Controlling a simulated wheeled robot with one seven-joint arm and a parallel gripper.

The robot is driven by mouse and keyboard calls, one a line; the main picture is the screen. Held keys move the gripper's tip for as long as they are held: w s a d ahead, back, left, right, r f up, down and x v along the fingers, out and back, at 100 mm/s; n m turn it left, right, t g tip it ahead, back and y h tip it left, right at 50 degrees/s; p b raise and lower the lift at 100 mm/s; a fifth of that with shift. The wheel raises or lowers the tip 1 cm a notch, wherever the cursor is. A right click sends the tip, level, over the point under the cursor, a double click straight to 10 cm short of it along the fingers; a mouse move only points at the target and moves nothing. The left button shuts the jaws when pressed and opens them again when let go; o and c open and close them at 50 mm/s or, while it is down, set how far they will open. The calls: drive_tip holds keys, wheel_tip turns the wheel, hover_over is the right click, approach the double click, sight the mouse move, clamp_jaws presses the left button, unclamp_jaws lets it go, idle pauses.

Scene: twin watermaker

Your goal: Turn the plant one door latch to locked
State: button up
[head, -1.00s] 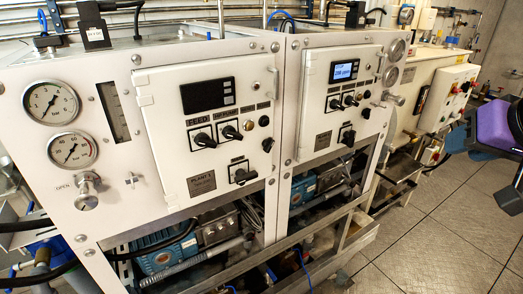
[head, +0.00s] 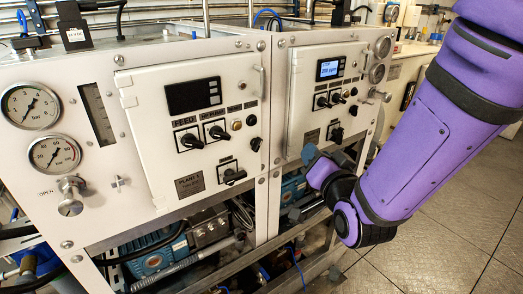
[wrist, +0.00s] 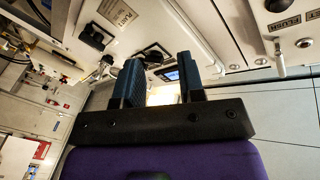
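The plant one door (head: 150,125) is the white panel of the left cabinet, with a "PLANT 1" plate (head: 189,185). It appears closed. A small black round knob (head: 254,145) near its right edge looks like the latch; whether it is turned to locked is too small to tell. My gripper (head: 303,184) is right of and below this knob, in front of the right cabinet, apart from the knob. In the wrist view my gripper (wrist: 161,72) has two blue-padded fingers standing apart with nothing held between them.
Black rotary switches (head: 188,141) and a larger black switch (head: 233,175) sit on the same door. The right cabinet door (head: 300,95) has a lit display (head: 332,68). Gauges (head: 54,154) are at left. Pumps (head: 160,257) sit below in an open frame. Tiled floor (head: 440,240) is clear at right.

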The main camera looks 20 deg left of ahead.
sight(259, 146)
drive_tip(key=s+a+f+n+t+y, duration=0.2)
drive_tip(key=s+a+f+y, duration=0.3)
drive_tip(key=s, duration=0.3)
drive_tip(key=shift+g, duration=0.3)
drive_tip(key=x, duration=0.7)
drive_tip(key=s+r+x, duration=0.1)
drive_tip(key=x, duration=0.3)
drive_tip(key=shift+w+a+r, duration=0.15)
drive_tip(key=shift+w+a, duration=0.05)
drive_tip(key=shift+a, duration=0.2)
clamp_jaws()
